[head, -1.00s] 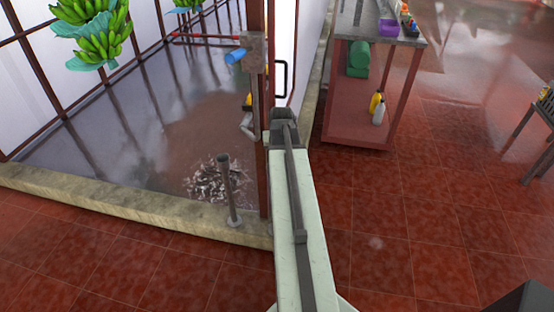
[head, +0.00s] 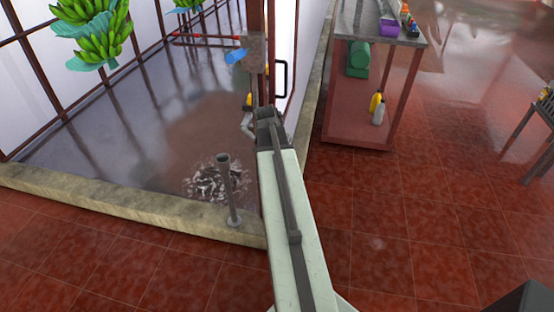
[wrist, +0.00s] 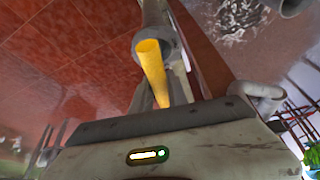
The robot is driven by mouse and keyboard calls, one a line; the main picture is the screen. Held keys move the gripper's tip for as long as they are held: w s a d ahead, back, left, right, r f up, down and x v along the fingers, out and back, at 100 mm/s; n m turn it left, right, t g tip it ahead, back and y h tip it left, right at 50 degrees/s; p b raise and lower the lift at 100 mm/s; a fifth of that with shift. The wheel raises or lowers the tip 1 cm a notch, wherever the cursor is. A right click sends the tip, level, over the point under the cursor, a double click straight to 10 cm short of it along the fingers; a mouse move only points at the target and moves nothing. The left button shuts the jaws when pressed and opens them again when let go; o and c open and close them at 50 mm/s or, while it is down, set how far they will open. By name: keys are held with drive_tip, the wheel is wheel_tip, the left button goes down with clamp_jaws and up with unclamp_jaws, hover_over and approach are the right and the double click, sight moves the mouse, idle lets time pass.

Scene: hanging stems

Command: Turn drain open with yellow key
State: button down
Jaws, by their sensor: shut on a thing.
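The yellow key (wrist: 152,70) shows in the wrist view as a yellow rod with a round end, held at my gripper (wrist: 160,92). A grey pipe-like part (wrist: 152,18) lies right at its upper end; I cannot tell whether they are joined. In the head view, the end of my arm (head: 268,120) is at the brown post and hides my gripper's jaws. A grey standpipe (head: 228,185) rises at the basin's edge, left of my arm, with rippled water (head: 205,182) beside it. I cannot tell which part the drain is.
A blue fitting (head: 236,56) and a bent grey pipe (head: 246,127) are on the brown post (head: 256,30). The concrete curb (head: 110,208) borders the water. A shelf bench (head: 345,110) with bottles stands right. The red tiled floor (head: 420,220) is open.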

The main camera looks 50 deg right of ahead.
drive_tip(key=shift+m, duration=0.5)
drive_tip(key=c, duration=0.8)
unclamp_jaws()
drive_tip(key=shift+c, duration=0.2)
wheel_tip(320, 180, up, 9)
drive_tip(key=p, duration=0.8)
drive_tip(key=shift+f+p, duration=0.15)
drive_tip(key=shift+p, duration=0.2)
drive_tip(key=shift+f, duration=0.1)
